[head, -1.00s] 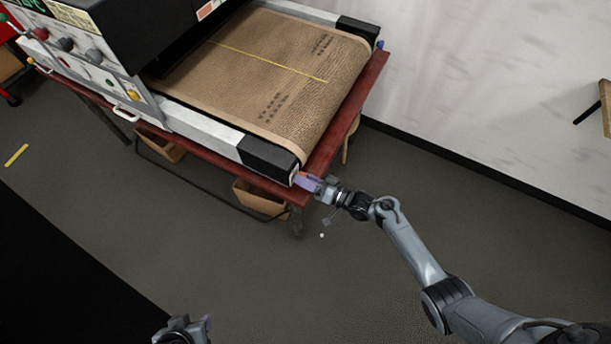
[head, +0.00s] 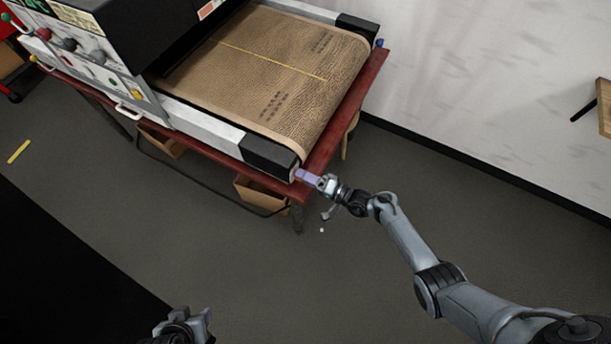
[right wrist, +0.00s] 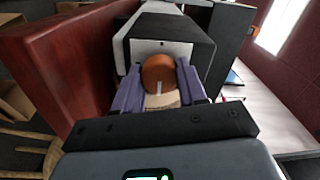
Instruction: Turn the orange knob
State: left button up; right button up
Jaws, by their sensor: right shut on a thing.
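The orange knob (right wrist: 158,75) sits on the end face of the black end block of the conveyor. It is round, with a pale line on its face, upright or nearly so in the right wrist view. My right gripper (right wrist: 156,90) is shut on the knob, with one purple finger on each side of it. In the head view my right gripper (head: 304,175) is at the near corner of the conveyor and hides most of the knob. My left gripper (head: 190,325) is at the bottom edge, far from the knob; its finger gap does not show clearly.
The conveyor belt (head: 270,75) runs into a machine with a control panel (head: 80,55) at upper left. It stands on a red table (head: 325,150). Cardboard boxes (head: 258,196) sit below. A white wall (head: 480,90) is at right. The floor around my right arm is clear.

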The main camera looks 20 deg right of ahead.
jog(key=o, duration=1.1)
jog(key=shift+c, duration=0.2)
jog(key=shift+s+d, duration=0.15)
jog(key=shift+s, duration=0.05)
jog(key=p+v, duration=0.1)
jog(key=v, duration=0.9)
jog(key=shift+s, duration=0.15)
jog(key=shift+d, duration=0.1)
